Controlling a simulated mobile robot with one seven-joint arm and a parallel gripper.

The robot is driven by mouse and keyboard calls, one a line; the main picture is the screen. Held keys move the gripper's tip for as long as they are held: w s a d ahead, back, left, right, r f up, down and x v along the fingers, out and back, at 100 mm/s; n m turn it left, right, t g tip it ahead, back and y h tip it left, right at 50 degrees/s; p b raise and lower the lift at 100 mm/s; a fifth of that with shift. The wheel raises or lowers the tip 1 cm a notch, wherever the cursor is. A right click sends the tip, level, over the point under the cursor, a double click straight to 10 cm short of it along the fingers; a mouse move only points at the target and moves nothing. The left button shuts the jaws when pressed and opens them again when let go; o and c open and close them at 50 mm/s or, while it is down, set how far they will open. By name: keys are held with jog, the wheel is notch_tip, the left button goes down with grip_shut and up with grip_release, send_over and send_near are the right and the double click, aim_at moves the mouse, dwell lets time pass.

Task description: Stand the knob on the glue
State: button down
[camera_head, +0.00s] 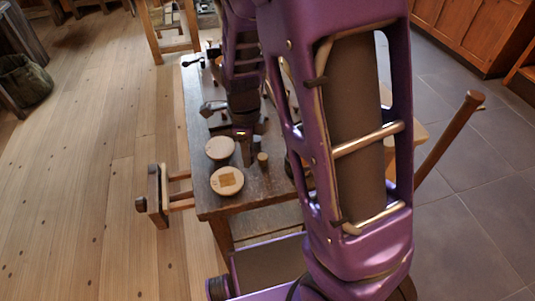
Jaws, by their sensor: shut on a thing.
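A pale round wooden disc (227,181) lies near the front left corner of the workbench. A brownish square patch, which looks like the glue (228,179), is on its top. My gripper (248,160) points down over the bench, behind and right of that disc. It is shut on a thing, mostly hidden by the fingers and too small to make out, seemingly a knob. A small upright wooden piece with a pale top (262,159) shows just right of the fingers. I cannot tell whether it is in the grip or stands apart.
A second pale disc (220,147) lies behind the first, left of my gripper. Tools (212,107) lie farther back on the workbench (215,208). A wooden vise (158,196) sticks out at the left. My purple arm hides the bench's right side.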

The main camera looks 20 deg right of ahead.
aim_at(227, 180)
jog(key=a+n, duration=0.5)
jog(key=a, duration=0.2)
jog(key=shift+w+d+f+b, duration=0.15)
jog(key=shift+f+b, duration=1)
jog(key=shift+f, duration=0.45)
jog(key=shift+w+d+f+b, duration=0.15)
jog(key=shift+f+b, duration=1)
jog(key=shift+f, duration=0.45)
jog(key=shift+c, duration=0.3)
grip_release()
jog(key=shift+r, duration=0.1)
notch_tip(227, 180, up, 8)
jog(key=p, duration=0.7)
